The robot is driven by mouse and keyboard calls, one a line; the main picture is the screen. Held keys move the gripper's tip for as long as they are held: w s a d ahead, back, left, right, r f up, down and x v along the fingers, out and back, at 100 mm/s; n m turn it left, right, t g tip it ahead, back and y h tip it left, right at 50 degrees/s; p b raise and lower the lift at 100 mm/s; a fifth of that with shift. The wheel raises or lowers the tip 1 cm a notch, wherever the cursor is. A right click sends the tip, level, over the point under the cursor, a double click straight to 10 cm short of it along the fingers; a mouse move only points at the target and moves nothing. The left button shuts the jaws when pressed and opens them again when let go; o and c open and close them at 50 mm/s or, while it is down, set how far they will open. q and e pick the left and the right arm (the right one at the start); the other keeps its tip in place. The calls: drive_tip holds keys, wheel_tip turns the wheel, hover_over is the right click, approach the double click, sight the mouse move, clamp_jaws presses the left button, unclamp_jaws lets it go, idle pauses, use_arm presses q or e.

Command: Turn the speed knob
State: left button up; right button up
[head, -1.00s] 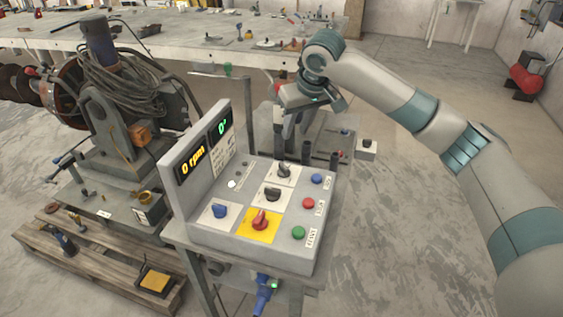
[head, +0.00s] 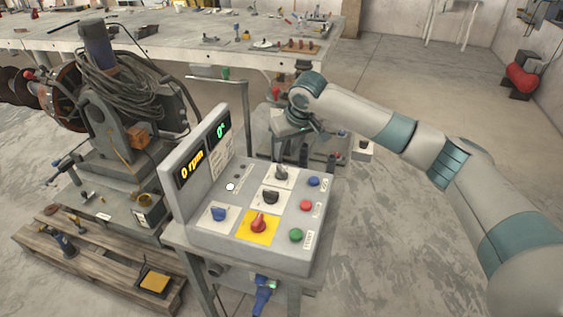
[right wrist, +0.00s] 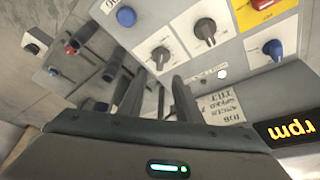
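The control panel (head: 232,240) carries a grey knob (head: 281,174), a black knob (head: 270,196), a blue knob (head: 218,214) and a red knob (head: 258,224) on a yellow plate. I cannot read which is the speed knob. The displays read 0 rpm (head: 191,170) and 0° (head: 220,130). My right gripper (head: 291,158) points down behind the panel's far edge, close to the grey knob, with its fingers apart and nothing between them. In the right wrist view, the grey knob (right wrist: 160,57) and black knob (right wrist: 206,30) lie beyond the fingertips. My left gripper is not in view.
Blue (head: 313,181), red (head: 306,205) and green (head: 296,235) buttons line the panel's right side. The upright display housing (head: 171,205) rises at its left. A machine with coiled cable (head: 120,90) stands further left. A long workbench (head: 170,42) is behind.

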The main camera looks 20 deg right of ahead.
sight(281, 167)
drive_tip(key=p+x, duration=0.1)
drive_tip(key=x, duration=0.7)
drive_tip(key=shift+w+a+f, duration=0.1)
drive_tip(key=shift+f, duration=0.25)
clamp_jaws()
